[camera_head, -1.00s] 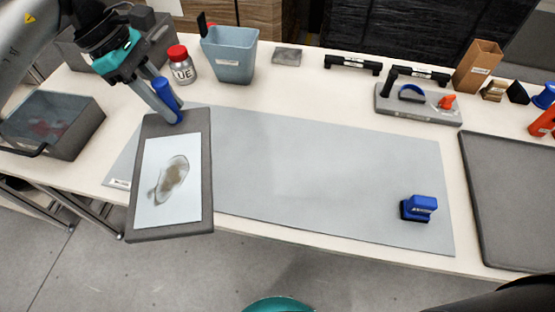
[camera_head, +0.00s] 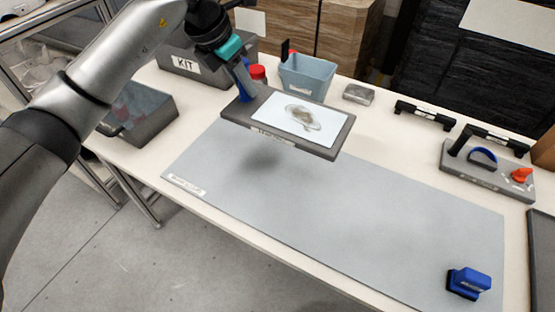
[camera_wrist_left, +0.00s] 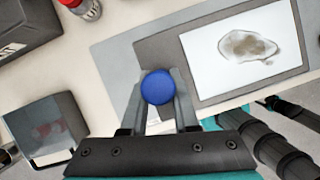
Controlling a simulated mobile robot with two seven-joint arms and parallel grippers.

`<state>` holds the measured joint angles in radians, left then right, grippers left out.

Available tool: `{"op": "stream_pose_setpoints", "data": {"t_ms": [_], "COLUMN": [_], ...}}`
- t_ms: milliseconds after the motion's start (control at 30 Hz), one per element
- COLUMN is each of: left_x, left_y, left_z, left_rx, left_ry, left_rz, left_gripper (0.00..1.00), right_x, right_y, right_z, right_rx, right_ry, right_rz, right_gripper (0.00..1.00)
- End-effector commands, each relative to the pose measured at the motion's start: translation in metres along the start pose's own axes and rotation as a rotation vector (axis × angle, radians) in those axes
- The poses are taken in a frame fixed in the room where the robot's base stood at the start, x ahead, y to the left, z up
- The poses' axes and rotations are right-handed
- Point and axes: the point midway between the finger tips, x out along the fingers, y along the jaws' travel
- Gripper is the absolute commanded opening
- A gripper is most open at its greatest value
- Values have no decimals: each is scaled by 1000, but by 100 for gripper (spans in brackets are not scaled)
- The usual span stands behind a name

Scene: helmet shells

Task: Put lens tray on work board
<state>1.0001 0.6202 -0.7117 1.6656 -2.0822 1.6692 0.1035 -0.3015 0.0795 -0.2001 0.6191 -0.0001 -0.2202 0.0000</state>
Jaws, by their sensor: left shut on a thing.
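The lens tray (camera_head: 270,103) is a dark grey flat tray with a white sheet and a clear lens-like shape on it. It also shows in the left wrist view (camera_wrist_left: 180,75). My left gripper (camera_head: 243,92) is shut on the tray's blue knob (camera_wrist_left: 158,87) at its left end and holds the tray in the air, roughly level. The work board (camera_head: 350,215) is the long light grey mat on the table. The tray is above the board's back left part, and a shadow falls on the board below it. My right gripper is not in view.
A blue block-like tool (camera_head: 468,283) stands on the board's right end. Behind the board are a blue-grey bin (camera_head: 307,78), a red-capped bottle (camera_head: 258,73) and a grey fixture (camera_head: 485,170). A grey bin (camera_head: 145,112) stands at the left. The board's middle is clear.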

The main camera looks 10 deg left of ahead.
Motion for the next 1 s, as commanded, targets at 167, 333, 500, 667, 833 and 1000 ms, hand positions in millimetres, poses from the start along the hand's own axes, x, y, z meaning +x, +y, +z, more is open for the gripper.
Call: {"op": "stream_pose_setpoints", "data": {"t_ms": [167, 333, 500, 667, 833, 1000], "left_x": [39, 82, 120, 138, 148, 172], "left_y": [-1, -1, -1, 0, -1, -1], "left_z": [-18, -36, -51, -58, -62, -73], "left_rx": [0, -1, 1, 1, 2, 0], "left_ry": [7, 6, 3, 1, 2, 4], "left_rz": [-6, -5, -5, -3, -3, -5], "left_gripper": [0, 0, 0, 0, 0, 0], "right_x": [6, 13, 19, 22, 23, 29], "right_y": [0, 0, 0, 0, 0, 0], "right_z": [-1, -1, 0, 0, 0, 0], "right_rx": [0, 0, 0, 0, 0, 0], "right_ry": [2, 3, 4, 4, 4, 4], "right_rz": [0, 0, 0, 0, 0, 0], "right_gripper": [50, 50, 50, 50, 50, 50]}}
